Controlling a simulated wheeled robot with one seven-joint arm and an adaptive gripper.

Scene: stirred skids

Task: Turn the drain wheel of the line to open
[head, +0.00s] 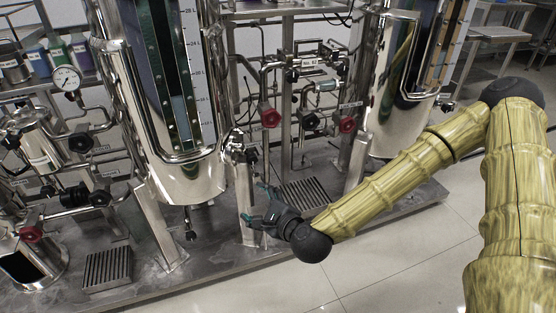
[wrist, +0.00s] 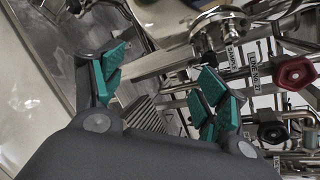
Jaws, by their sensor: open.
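My gripper (head: 258,204) is open and empty in front of the skid, below and left of the valves and near a metal post. In the wrist view its teal-padded fingers (wrist: 164,90) stand wide apart with nothing between them. One red wheel (head: 270,118) and a second red wheel (head: 347,124) sit on the piping between the two tanks. A red wheel (wrist: 296,73) shows at the right of the wrist view, apart from my fingers, beside a tag. I cannot tell which wheel is the drain wheel.
A polished tank (head: 185,180) stands left of my gripper, and another tank (head: 390,125) stands right. A dark grate (head: 305,193) lies on the skid base behind my gripper. Another red wheel (head: 30,234) is far left. The tiled floor (head: 400,250) in front is clear.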

